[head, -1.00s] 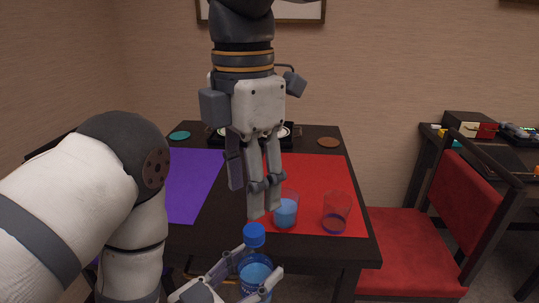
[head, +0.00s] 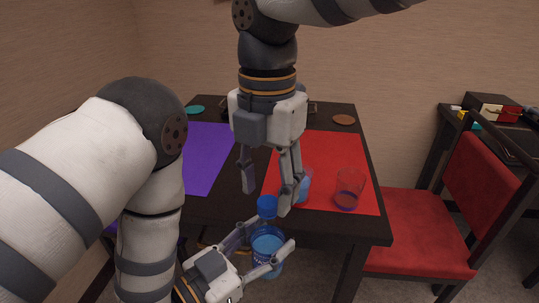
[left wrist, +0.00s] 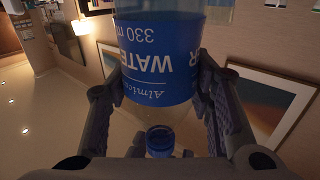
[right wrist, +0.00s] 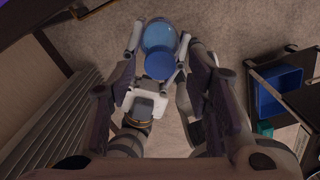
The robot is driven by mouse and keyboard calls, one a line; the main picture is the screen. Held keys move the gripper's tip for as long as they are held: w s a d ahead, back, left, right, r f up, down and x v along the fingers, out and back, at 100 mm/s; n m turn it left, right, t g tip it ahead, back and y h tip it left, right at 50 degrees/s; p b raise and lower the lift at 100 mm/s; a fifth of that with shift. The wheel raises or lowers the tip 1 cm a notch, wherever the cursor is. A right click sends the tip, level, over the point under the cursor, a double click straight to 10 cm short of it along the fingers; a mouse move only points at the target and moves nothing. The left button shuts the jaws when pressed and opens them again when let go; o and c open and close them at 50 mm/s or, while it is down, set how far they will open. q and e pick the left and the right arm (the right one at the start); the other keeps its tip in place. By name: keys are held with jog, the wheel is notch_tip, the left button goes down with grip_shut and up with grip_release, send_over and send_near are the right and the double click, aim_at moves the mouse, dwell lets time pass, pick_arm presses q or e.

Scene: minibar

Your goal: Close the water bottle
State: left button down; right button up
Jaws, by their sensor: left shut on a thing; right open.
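The water bottle (head: 267,244) is clear with a blue label and holds blue water. A blue cap (head: 267,207) sits on its neck; I cannot tell how tightly. My left gripper (head: 257,256) is shut around the bottle's body and holds it roughly upright in front of the table. The label shows upside down in the left wrist view (left wrist: 158,65). My right gripper (head: 268,196) is open, pointing down, with its fingers either side of and just above the cap. In the right wrist view the cap (right wrist: 160,66) lies between and beyond the open fingers.
The dark table (head: 225,212) stands behind the bottle, with a purple mat (head: 205,160) and a red mat (head: 325,150). A glass with blue drink (head: 304,188) and another glass (head: 348,190) stand on the red mat. A red chair (head: 420,230) is at the right.

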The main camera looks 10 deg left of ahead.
jog(key=shift+f, duration=0.95)
jog(key=shift+c, duration=0.5)
grip_shut()
jog(key=m, duration=0.9)
jog(key=shift+m, duration=0.3)
jog(key=m, duration=1.2)
